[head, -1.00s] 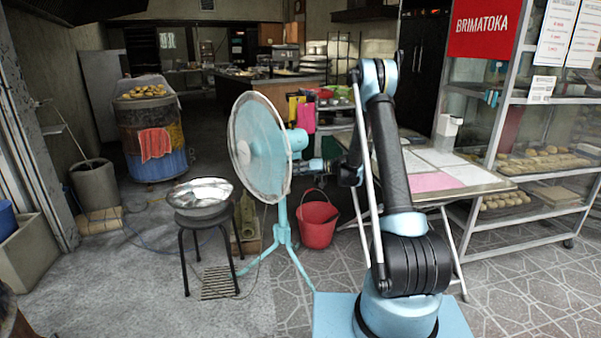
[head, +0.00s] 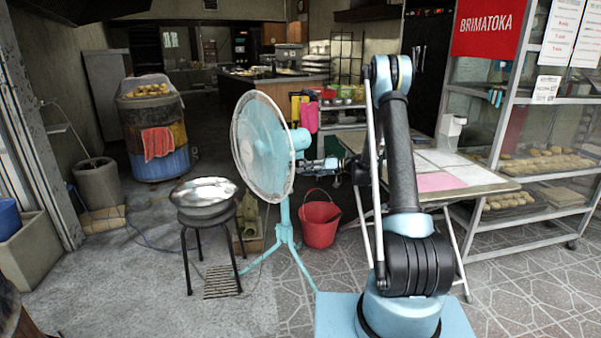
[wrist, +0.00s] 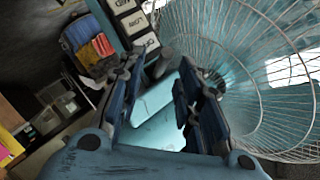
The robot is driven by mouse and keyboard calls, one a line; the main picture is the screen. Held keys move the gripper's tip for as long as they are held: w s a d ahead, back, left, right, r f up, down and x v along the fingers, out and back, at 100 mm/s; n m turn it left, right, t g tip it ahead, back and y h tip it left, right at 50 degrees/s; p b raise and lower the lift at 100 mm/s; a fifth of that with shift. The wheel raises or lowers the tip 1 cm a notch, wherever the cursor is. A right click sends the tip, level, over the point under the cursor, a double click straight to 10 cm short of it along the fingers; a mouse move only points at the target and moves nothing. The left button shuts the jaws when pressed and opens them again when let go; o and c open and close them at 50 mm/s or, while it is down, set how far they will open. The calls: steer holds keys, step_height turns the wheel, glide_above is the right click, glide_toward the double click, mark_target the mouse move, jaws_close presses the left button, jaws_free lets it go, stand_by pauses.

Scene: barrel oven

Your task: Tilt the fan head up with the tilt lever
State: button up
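The pale blue stand fan's round caged head (head: 262,147) faces left in the head view, on a pole with splayed legs. Its motor housing (head: 300,140) is behind the cage. My gripper (head: 318,165) is just right of and below the housing. In the wrist view my gripper (wrist: 162,80) is open, its two dark blue fingers apart with pale blue fan body (wrist: 155,110) beyond the gap. A short dark bar (wrist: 160,65) shows near the fingertips; I cannot tell whether it is the tilt lever or whether a finger touches it. The cage (wrist: 255,70) is close on the right.
A stool (head: 206,220) with a metal bowl (head: 203,190) stands left of the fan. A red bucket (head: 319,226) is right of the pole. A table (head: 465,193) and bread shelves (head: 535,170) stand to the right.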

steer(key=v, duration=0.2)
steer(key=shift+d, duration=0.4)
steer(key=shift+s+r, duration=0.1)
steer(key=shift+r, duration=0.1)
jaws_close()
steer(key=s+d+r+n+t+h, duration=0.2)
steer(key=s+d+r+t+h, duration=0.1)
steer(key=s+d+r, duration=0.4)
steer(key=f+x, duration=0.1)
steer(key=x, duration=1.2)
steer(key=shift+w+d+f+t+h, duration=0.2)
steer(key=shift+w+d+t+h, duration=0.1)
steer(key=shift+h, duration=0.1)
